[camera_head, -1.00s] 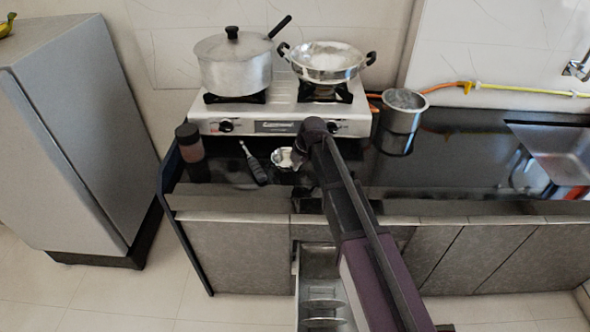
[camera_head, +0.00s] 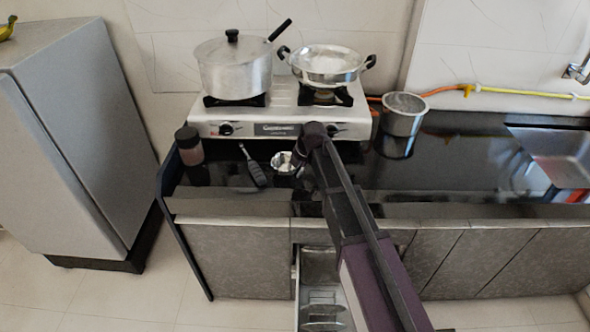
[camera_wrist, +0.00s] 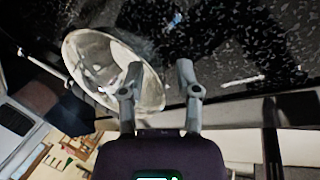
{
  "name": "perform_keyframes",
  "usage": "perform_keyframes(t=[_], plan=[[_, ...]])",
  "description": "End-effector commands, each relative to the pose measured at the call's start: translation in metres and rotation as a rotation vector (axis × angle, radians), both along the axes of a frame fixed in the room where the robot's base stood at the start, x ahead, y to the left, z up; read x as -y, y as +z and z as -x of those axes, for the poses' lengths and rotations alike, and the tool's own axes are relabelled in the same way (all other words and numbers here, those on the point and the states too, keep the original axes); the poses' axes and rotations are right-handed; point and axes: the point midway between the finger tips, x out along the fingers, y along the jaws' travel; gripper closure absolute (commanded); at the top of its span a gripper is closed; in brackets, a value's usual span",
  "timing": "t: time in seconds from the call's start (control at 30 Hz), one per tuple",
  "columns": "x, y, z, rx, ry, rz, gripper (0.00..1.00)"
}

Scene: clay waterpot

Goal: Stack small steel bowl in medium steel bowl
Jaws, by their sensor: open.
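A small steel bowl (camera_head: 282,160) stands on the black counter in front of the stove, left of my arm's end. In the wrist view a steel bowl (camera_wrist: 88,60) fills the left side, its rim facing the camera. My gripper (camera_wrist: 160,70) is open. Its left finger overlaps the bowl's right side and its right finger is beyond the rim over the dark counter. I cannot tell whether they touch. In the head view the fingers are hidden by my arm. I cannot tell a second, medium bowl apart on the counter.
A lidded pot (camera_head: 235,68) and a two-handled pan (camera_head: 326,64) stand on the stove (camera_head: 277,118). A steel container (camera_head: 403,118) is right of it. A dark-handled tool (camera_head: 254,168) and a jar (camera_head: 189,147) are left of the bowl. A drawer (camera_head: 320,268) is open below.

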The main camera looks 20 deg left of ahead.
Motion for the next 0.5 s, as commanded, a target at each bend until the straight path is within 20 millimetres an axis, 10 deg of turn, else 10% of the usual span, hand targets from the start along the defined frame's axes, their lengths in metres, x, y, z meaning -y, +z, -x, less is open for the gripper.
perform_keyframes(t=[0.5], plan=[[0.004, 0.016, 0.002, 0.0, 0.0, 0.0, 0.57]])
